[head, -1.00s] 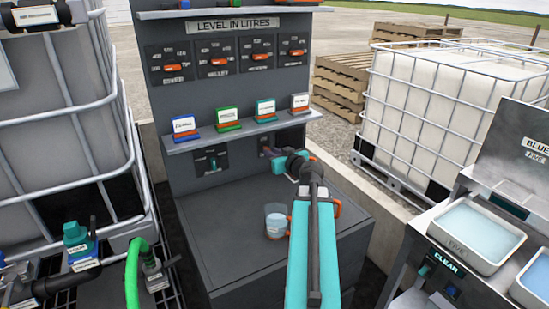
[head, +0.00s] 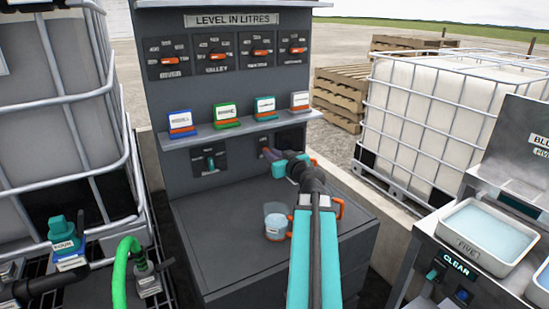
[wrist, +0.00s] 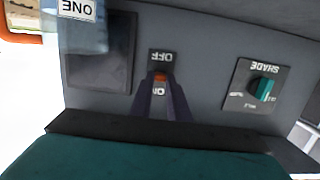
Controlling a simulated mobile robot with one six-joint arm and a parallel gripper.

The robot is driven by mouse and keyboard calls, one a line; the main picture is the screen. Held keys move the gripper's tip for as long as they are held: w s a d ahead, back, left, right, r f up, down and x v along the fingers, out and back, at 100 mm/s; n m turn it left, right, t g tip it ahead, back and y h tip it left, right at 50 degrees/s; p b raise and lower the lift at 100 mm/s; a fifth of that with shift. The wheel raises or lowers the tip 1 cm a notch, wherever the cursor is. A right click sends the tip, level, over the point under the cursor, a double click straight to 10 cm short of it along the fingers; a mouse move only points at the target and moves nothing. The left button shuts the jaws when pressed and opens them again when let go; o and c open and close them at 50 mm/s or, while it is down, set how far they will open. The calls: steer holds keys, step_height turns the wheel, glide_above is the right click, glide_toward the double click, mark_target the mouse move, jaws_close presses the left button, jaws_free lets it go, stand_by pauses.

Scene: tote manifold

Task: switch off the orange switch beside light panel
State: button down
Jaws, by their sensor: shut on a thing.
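The orange switch (wrist: 160,78) sits on a dark plate between the labels OFF and ON, which read upside down in the wrist view. A dark blank panel (wrist: 100,55), perhaps the light panel, is beside it. The two purple-dark fingers of my gripper (wrist: 161,84) are shut on the switch, one at each side, and cover part of the plate. In the head view my gripper (head: 267,152) reaches the cabinet front under the shelf. There its fingers and wrist hide most of the switch. I cannot tell the switch's exact position.
A SHADE dial with a teal knob (wrist: 263,88) is beside the switch. A clear jug (head: 277,226) stands on the bench (head: 225,240) below. The shelf (head: 220,133) with several coloured tags overhangs the switch. Caged totes (head: 425,120) stand on both sides.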

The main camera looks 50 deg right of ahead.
steer(key=shift+d+r, duration=0.1)
steer(key=shift+d, duration=0.05)
steer(key=c, duration=1.7)
jaws_free()
steer(key=shift+s, duration=0.1)
steer(key=shift+r, duration=0.1)
steer(key=s+a+r+b, duration=0.2)
steer(key=r, duration=0.1)
steer(key=shift+s+r, duration=0.1)
steer(key=shift+s, duration=0.05)
steer(key=shift+a+b, duration=0.1)
steer(key=shift+b, duration=0.45)
